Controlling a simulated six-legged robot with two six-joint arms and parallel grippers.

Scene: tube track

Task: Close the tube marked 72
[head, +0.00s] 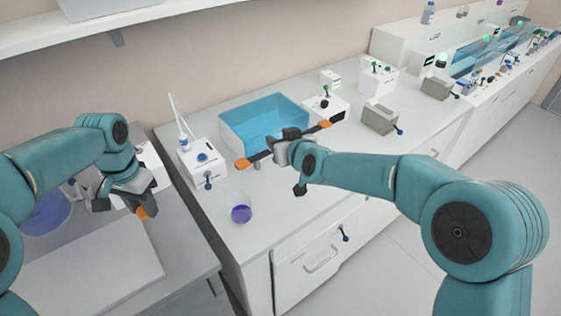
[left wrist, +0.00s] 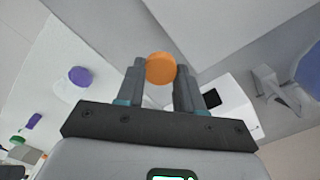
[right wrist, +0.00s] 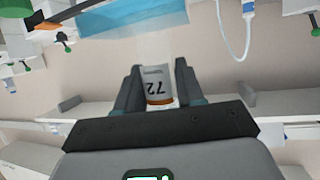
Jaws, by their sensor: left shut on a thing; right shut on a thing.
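My left gripper (head: 138,205) is at the left, above the lower bench. It is shut on a round orange cap (left wrist: 160,68), which shows from its flat face between the fingers. The cap also shows in the head view (head: 142,212). My right gripper (head: 279,153) is over the main bench, in front of the blue bath. It is shut on a pale tube (right wrist: 157,84) whose label reads 72, upside down in the right wrist view, with an orange band. The tube's mouth cannot be made out. The cap and the tube are well apart, one in each gripper.
A dark bar with orange ends (head: 325,124) runs behind my right gripper, near the blue bath (head: 262,117). A cup with purple contents (head: 241,213) stands near the bench's front edge. A white device (head: 203,160) stands left of the bath. The bench right of the cup is fairly clear.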

